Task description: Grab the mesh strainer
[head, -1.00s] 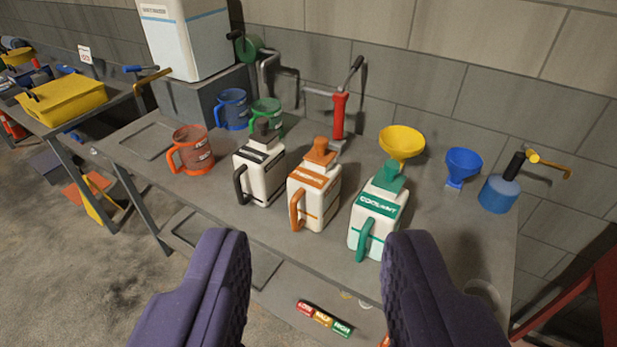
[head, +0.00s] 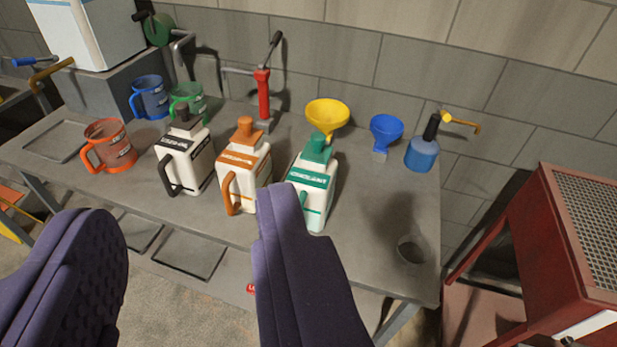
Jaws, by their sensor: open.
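My gripper (head: 183,204) is open and empty, its two purple padded fingers in front of the workbench's front edge. The right finger overlaps the lower part of the green-capped coolant jug in the picture. I cannot clearly make out a mesh strainer. A small grey round thing (head: 411,249) at the right front of the bench is too dim to tell whether it is a strainer or an opening. A yellow funnel (head: 327,116) and a blue funnel (head: 386,132) are at the back of the bench; no mesh shows in either.
On the grey bench (head: 365,255) stand a coolant jug (head: 312,185), an orange-capped jug (head: 243,165), a black-capped jug (head: 184,155), coloured measuring jugs (head: 110,147), a red hand pump (head: 263,95) and a blue oil can (head: 422,154). A red cabinet (head: 535,225) stands right of the bench.

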